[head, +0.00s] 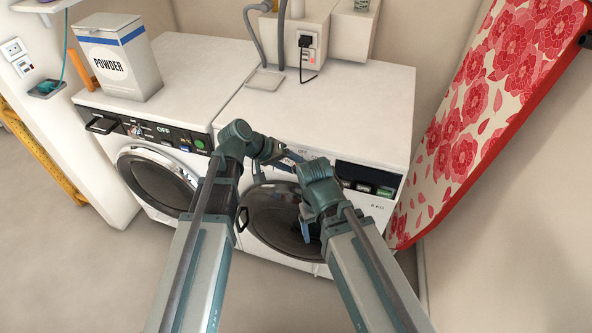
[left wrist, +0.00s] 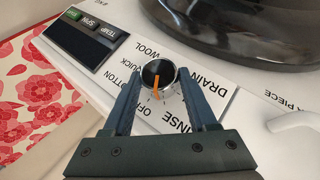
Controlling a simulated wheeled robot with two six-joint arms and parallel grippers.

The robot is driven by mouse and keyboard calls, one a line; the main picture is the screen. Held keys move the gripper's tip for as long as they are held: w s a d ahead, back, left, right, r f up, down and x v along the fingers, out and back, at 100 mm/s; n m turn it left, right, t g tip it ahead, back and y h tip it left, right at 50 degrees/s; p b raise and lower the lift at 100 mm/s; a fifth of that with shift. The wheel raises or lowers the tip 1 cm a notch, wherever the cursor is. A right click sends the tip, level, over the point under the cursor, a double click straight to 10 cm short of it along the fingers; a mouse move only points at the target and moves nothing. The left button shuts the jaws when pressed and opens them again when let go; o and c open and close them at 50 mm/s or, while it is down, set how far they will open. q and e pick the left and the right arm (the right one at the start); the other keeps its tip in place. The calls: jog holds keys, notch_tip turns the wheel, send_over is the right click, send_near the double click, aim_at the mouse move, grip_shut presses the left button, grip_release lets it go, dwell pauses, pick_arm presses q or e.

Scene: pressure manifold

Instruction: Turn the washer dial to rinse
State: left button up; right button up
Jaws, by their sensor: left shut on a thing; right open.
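The washer dial (left wrist: 158,74) is a round, dark-faced knob with a silver rim and an orange pointer. In the left wrist view, the pointer aims down toward the gripper, near the gap between the OFF and RINSE labels; I cannot tell exactly which mark it meets. The printed label panel (left wrist: 215,92) also reads DRAIN, WOOL, QUICK and COTTON. My left gripper (left wrist: 160,88) is shut on the dial, a finger on each side. In the head view, my arms hide the dial on the right washer (head: 345,105). My right gripper (head: 306,232) is open, in front of the round door.
The left washer (head: 190,70) carries a powder box (head: 118,62). A red floral ironing board (head: 490,110) leans at the right. A wall socket with a plug (head: 307,45) and a grey hose are behind the right washer. Floor is clear at the lower left.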

pick_arm(q)
jog(key=shift+a+f+n+h+b, duration=0.1)
jog(key=shift+f+n+h+b, duration=0.15)
jog(key=shift+h+b, duration=0.35)
jog(key=shift+a+f+n+h+b, duration=0.1)
jog(key=shift+n+h+b, duration=0.3)
jog(key=shift+b, duration=0.25)
jog(key=shift+r+h+b, duration=0.1)
jog(key=shift+h+b, duration=0.3)
jog(key=shift+b, duration=0.1)
jog(key=shift+n, duration=0.25)
jog(key=o, duration=1.4)
jog(key=shift+c, duration=0.2)
jog(key=shift+r, duration=0.15)
